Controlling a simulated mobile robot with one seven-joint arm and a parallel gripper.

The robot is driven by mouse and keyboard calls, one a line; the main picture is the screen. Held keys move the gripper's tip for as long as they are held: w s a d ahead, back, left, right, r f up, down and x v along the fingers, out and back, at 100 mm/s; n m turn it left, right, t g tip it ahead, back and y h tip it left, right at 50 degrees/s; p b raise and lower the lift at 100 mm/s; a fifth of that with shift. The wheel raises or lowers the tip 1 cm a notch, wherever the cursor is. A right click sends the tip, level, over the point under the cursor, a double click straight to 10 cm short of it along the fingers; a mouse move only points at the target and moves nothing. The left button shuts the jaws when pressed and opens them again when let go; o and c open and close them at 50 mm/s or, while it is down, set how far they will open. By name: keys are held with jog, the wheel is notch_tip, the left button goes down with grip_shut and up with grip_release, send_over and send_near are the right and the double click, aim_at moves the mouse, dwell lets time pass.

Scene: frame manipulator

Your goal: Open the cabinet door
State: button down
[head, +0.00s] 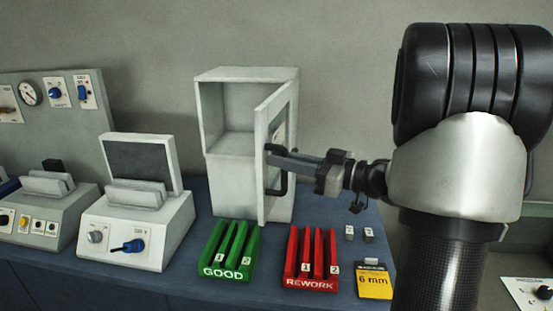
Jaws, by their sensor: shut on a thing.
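A white cabinet (207,105) stands at the back of the blue bench. Its door (262,185) is hinged on the right side and stands partly open, swung out toward the front. The upper part of the interior that shows looks empty; the door hides part of the inside. A dark handle (283,181) sits on the door's outer face. My gripper (276,155) reaches in from the right and is shut on the handle near its upper end. My arm comes from the right side of the view.
A green GOOD rack (228,273) and a red REWORK rack (310,284) stand in front of the cabinet. A yellow 6 mm block (374,286) and two small grey pieces lie at right. A device with a raised lid (140,152) stands left.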

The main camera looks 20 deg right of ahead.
jog(key=shift+a, duration=0.1)
jog(key=c, duration=2)
grip_release()
jog(key=shift+s, duration=0.1)
jog(key=shift+c, duration=0.2)
jog(key=shift+s+d, duration=0.2)
jog(key=shift+d, duration=0.2)
jog(key=b+v, duration=0.2)
jog(key=v, duration=1.4)
jog(key=shift+s, duration=0.3)
jog(key=shift+d, duration=0.15)
